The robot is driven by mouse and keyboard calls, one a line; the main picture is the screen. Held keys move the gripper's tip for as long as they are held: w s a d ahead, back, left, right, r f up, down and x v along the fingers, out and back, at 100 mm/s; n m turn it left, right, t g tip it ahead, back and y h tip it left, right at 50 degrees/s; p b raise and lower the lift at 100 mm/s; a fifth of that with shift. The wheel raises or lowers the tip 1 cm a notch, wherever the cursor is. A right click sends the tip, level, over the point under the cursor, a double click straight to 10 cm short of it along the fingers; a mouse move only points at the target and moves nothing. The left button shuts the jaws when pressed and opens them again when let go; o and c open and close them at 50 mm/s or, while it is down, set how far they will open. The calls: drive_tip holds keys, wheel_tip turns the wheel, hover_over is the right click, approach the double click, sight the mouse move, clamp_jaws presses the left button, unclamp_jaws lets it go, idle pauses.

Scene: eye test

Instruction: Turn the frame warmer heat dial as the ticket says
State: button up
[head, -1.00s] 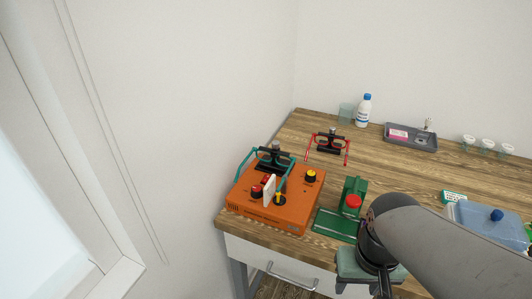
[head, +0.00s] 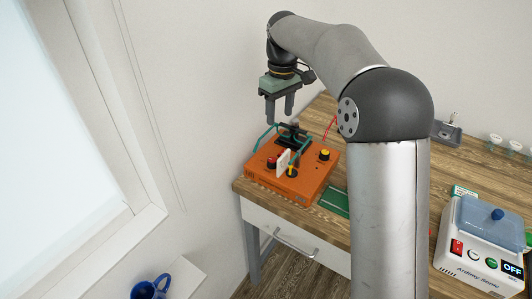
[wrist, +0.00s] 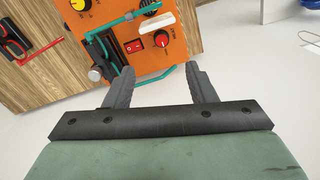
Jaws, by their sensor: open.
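The orange box (head: 305,184), apparently the frame warmer, stands on the wooden bench. It carries a yellow-topped dial (head: 324,154), a red dial (head: 271,163) and a yellow-marked knob (head: 291,172). A white card (head: 283,161) stands upright between them; no writing is readable. In the wrist view the yellow dial (wrist: 80,4), red dial (wrist: 162,39) and red rocker switch (wrist: 133,44) show. Which dial sets heat, I cannot tell. My gripper (head: 279,118) is open and empty, pointing down above the box's back-left part, apart from it. It also shows in the wrist view (wrist: 160,72).
Teal spectacles (head: 268,134) with a black holder (head: 291,134) rise from the box beneath my gripper. Red spectacles (wrist: 14,38) stand behind. A white cleaner with a blue lid (head: 486,218) is at the right. My arm hides the bench's middle.

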sight(273, 160)
drive_tip(key=f, duration=0.5)
drive_tip(key=a+f+p, duration=0.1)
drive_tip(key=f, duration=0.5)
drive_tip(key=f+p, duration=0.1)
drive_tip(key=f, duration=0.5)
drive_tip(key=shift+w+a+f, duration=0.15)
drive_tip(key=shift+w+a, duration=0.1)
drive_tip(key=shift+w, duration=0.05)
drive_tip(key=shift+c, duration=0.3)
drive_tip(key=c, duration=0.9)
